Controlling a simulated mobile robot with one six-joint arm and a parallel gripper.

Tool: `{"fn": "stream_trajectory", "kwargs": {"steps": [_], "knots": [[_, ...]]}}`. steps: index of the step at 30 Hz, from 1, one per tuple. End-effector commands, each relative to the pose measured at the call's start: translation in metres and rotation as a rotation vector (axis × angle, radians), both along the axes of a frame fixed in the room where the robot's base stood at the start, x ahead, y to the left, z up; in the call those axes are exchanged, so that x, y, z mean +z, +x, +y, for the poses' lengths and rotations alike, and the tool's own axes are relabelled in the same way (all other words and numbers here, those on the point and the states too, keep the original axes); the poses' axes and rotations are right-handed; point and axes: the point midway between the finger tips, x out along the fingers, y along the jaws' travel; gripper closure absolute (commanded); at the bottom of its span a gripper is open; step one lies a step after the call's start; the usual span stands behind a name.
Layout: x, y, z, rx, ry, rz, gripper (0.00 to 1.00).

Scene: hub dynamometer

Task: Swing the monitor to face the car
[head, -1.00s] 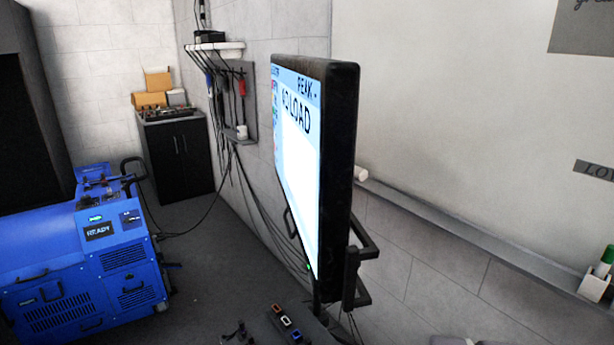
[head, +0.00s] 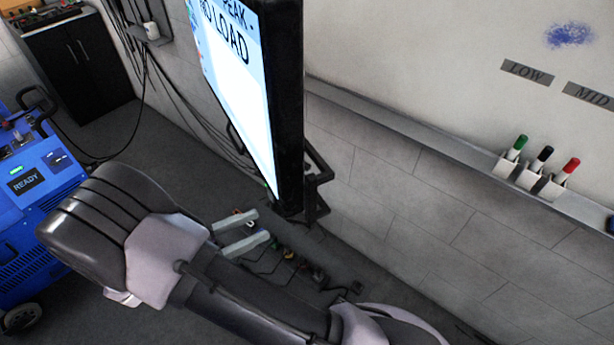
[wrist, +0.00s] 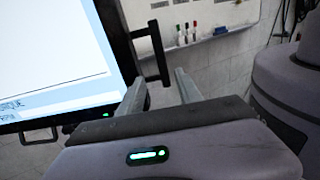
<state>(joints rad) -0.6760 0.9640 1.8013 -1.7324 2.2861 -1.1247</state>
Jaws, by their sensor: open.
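The monitor (head: 288,95) is a black-framed panel seen nearly edge-on in the head view. Its lit screen (head: 240,95) faces left and reads "PEAK" and "LOAD". A black bar handle (head: 317,180) sticks out at its right lower edge; it also shows in the wrist view (wrist: 160,50). A second handle (wrist: 40,136) is at the opposite edge. My gripper (head: 263,224) is open and empty, low beside the monitor's bottom. In the wrist view my gripper (wrist: 158,85) has the first handle ahead of its fingertips, with no contact visible. The car is not in view.
A blue machine (head: 40,215) reading "READY" stands at left. A whiteboard (head: 430,70) with a marker ledge (head: 410,133) lines the right wall. Cables hang on the wall behind the monitor, and small items lie below it. A black cabinet (head: 78,70) is at far left.

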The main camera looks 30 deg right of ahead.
Motion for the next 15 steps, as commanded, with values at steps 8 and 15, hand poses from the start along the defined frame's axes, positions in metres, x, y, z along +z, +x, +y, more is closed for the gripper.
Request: {"fn": "stream_trajectory", "kwargs": {"steps": [8, 15], "knots": [[-0.004, -0.004, -0.074, -0.008, 0.002, 0.0, 0.58], [-0.003, -0.006, -0.134, -0.008, 0.003, 0.0, 0.58]]}}
